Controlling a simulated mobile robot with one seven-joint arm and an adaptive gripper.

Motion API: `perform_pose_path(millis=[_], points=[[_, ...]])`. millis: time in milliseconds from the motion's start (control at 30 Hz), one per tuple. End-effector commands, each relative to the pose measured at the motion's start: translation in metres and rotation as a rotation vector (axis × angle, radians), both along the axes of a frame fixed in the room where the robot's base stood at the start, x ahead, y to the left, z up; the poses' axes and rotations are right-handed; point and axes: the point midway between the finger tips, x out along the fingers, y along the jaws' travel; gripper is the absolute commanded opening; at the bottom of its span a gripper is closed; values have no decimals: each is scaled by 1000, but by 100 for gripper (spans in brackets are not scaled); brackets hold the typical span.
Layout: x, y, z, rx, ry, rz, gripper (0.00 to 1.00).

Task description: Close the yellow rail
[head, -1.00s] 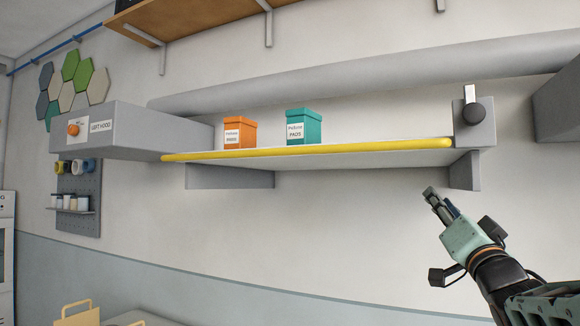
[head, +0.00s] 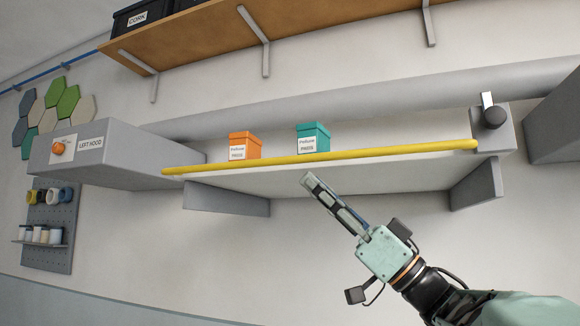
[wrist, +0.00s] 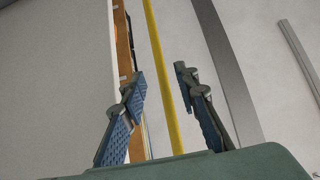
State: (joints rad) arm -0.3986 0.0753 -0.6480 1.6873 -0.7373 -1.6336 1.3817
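The yellow rail (head: 330,156) runs along the front edge of a white shelf, from the left hood box to the grey bracket at its right end. In the wrist view the yellow rail (wrist: 165,75) passes lengthwise between the fingers, in the background. My gripper (head: 308,180) is in front of and below the shelf, near the middle of the rail. In the wrist view my gripper (wrist: 160,82) has its fingers apart with nothing held. I cannot tell how far the fingertips are from the rail.
An orange box (head: 244,146) and a teal box (head: 313,138) stand on the white shelf (head: 330,176) behind the rail. A dark knob (head: 494,117) is on the right bracket. The left hood (head: 75,152) is at the left. A wooden shelf (head: 205,45) hangs above.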

Motion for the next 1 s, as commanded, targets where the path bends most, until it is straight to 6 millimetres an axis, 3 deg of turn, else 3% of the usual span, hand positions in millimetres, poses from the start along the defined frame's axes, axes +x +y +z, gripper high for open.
perform_pose_path(millis=[100,400,833,1000], points=[[6,18,20,-1,0,2,28],[18,48,52,0,0,-1,28],[20,54,58,0,1,-3,28],[20,54,58,0,1,-3,10]])
